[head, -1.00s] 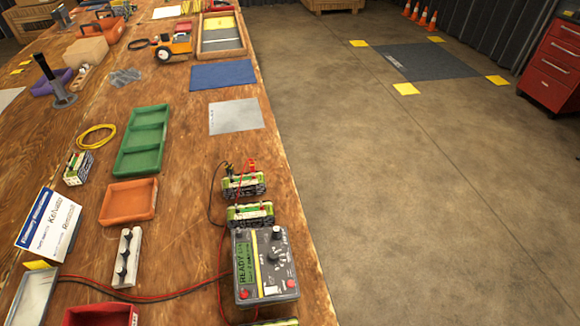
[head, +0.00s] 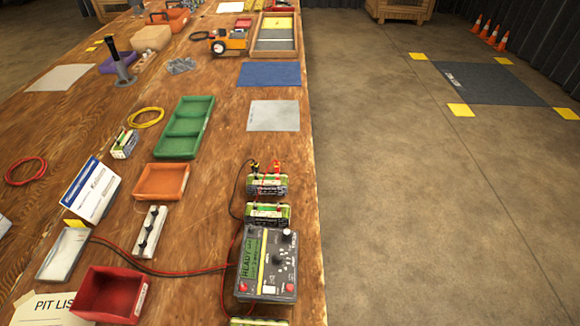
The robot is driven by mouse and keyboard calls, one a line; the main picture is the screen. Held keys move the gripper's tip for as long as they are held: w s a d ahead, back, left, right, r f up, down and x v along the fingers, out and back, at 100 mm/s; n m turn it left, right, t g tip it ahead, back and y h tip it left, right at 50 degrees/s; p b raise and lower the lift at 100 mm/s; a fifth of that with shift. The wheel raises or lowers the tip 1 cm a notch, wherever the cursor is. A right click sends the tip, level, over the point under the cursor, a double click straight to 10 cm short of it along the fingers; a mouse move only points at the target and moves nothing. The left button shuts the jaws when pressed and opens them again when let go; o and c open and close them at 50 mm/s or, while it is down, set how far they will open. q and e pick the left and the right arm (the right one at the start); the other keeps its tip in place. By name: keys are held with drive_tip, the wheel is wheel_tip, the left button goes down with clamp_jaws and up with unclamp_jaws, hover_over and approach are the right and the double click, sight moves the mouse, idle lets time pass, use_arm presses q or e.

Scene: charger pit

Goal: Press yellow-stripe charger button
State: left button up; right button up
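A dark grey charger (head: 262,272) lies on the wooden workbench near its right edge, low in the head view. Its green screen (head: 251,255) shows "READY". Black knobs sit on its face, with red buttons at its lower left (head: 243,287) and lower right (head: 290,288) and a pale patch between them. Neither of my grippers is in view.
Red and black leads (head: 165,272) run left from the charger across the workbench (head: 200,300). A red bin (head: 105,295), an orange tray (head: 162,182), a green tray (head: 185,128) and a power strip (head: 150,232) lie to its left. Open concrete floor (head: 410,220) is on the right.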

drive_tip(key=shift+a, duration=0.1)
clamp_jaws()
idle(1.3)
